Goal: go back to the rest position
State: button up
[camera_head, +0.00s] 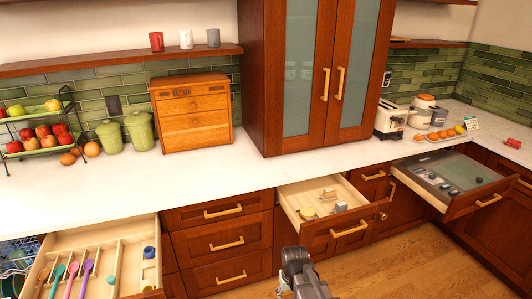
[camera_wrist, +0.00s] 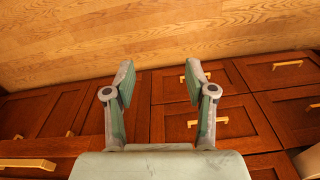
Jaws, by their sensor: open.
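My gripper (camera_wrist: 158,82) is open and empty in the wrist view, its two green-padded fingers spread apart. Wooden drawer fronts and the wooden floor lie beyond them. In the head view my gripper (camera_head: 302,270) shows at the bottom centre, in front of the cabinets and below the open middle drawer (camera_head: 345,211). Its fingertips are too small to make out there. It touches nothing that I can see.
Three drawers stand open: the left one (camera_head: 128,252) with colourful spoons, the middle one with small items, and the right one (camera_head: 458,202) with a grey insert. The white counter (camera_head: 215,170) has a wide clear stretch. The floor (camera_head: 400,265) is free.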

jog(key=s+d+f+m, duration=0.2)
jog(key=s+d+m, duration=0.1)
jog(key=s+d, duration=0.55)
jog(key=s+f+g+b, duration=0.1)
jog(key=s+f+g, duration=0.2)
jog(key=s+f, duration=0.7)
jog(key=s+f+g, duration=0.4)
jog(key=s+f, duration=0.5)
jog(key=s, duration=0.8)
jog(key=shift+s+d+f+n+g+b, duration=0.25)
jog(key=shift+d+f+n+g+b, duration=0.05)
jog(key=shift+f+b, duration=0.1)
jog(key=shift+c, duration=0.3)
